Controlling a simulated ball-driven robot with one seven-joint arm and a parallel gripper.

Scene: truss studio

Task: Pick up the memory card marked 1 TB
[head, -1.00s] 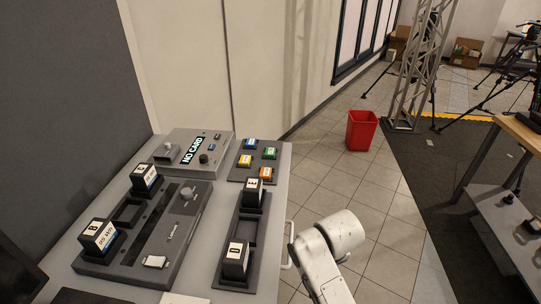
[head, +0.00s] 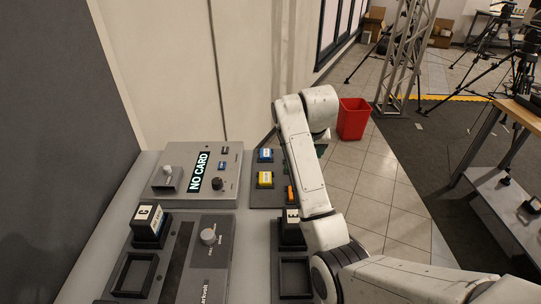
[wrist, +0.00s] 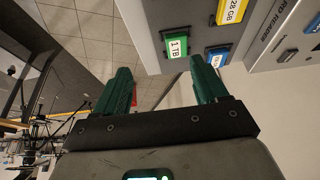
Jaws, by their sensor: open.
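The green memory card marked 1 TB (wrist: 178,46) sits in the card tray (wrist: 160,15), near the tray's edge, in the wrist view. My gripper (wrist: 163,80) is open and empty, its dark green fingers spread. The card lies beyond the fingertips, toward the right finger, and is not held. A yellow card marked 128 GB (wrist: 232,10) and a blue card (wrist: 218,55) sit near it. In the head view my arm covers most of the 1 TB card's place and my gripper. The blue (head: 265,155), yellow (head: 265,179) and orange (head: 291,193) cards show beside my arm.
The grey card reader (head: 198,184) reads NO CARD, left of the tray. Black battery blocks (head: 149,226) stand in holders on the bench nearer me. A wall rises behind the bench. A red bin (head: 353,118) stands on the floor beyond.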

